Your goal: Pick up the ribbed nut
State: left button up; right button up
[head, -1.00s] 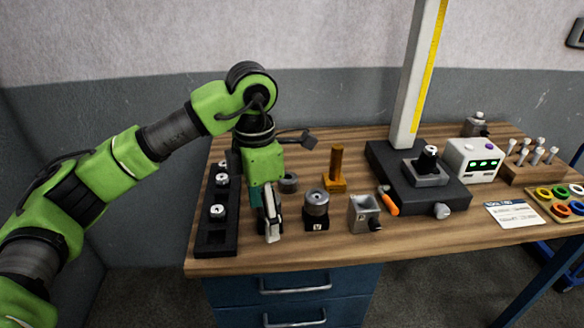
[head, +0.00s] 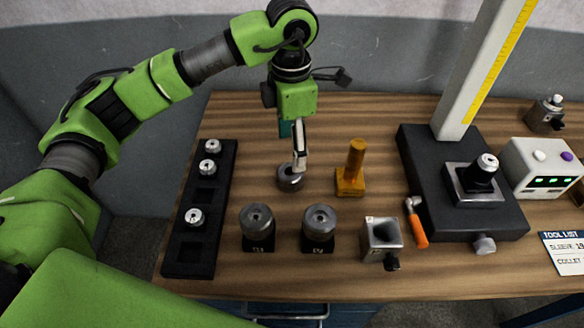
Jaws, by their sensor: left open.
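The ribbed nut, as far as I can tell, is the short dark grey round piece (head: 288,181) lying on the bench left of the orange post; its ribs are too small to make out. My left gripper (head: 299,162) points down right over it, with the fingers seen nearly edge-on. The fingers are open, and their tips overlap the nut's upper right edge in the picture. I cannot tell whether they touch it. The gripper hides part of the nut's far side. My right gripper is out of view.
Two round metal pieces on dark blocks (head: 257,228) (head: 318,228) stand in front, beside a square metal holder (head: 381,240). A black rack (head: 185,256) with several collets is at left. An orange-yellow post (head: 352,180) stands close right of the nut. A black-based gauge stand (head: 418,165) is farther right.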

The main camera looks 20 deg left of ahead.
pick_arm(q)
send_over(290, 177)
jog(key=w, duration=0.1)
notch_tip(290, 177, down, 4)
jog(key=shift+w+a+f+p, duration=0.1)
jog(key=shift+f+p, duration=0.1)
jog(key=shift+p, duration=0.2)
jog(key=shift+w+f, duration=0.15)
jog(key=shift+f, duration=0.35)
jog(key=f+p, duration=0.2)
jog(key=f, duration=0.2)
jog(key=shift+w+f, duration=0.15)
jog(key=shift+w, duration=0.05)
jog(key=shift+f, duration=0.25)
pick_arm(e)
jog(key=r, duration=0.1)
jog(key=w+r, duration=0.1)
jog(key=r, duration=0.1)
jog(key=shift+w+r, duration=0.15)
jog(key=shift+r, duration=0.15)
pick_arm(q)
jog(key=c, duration=1.3)
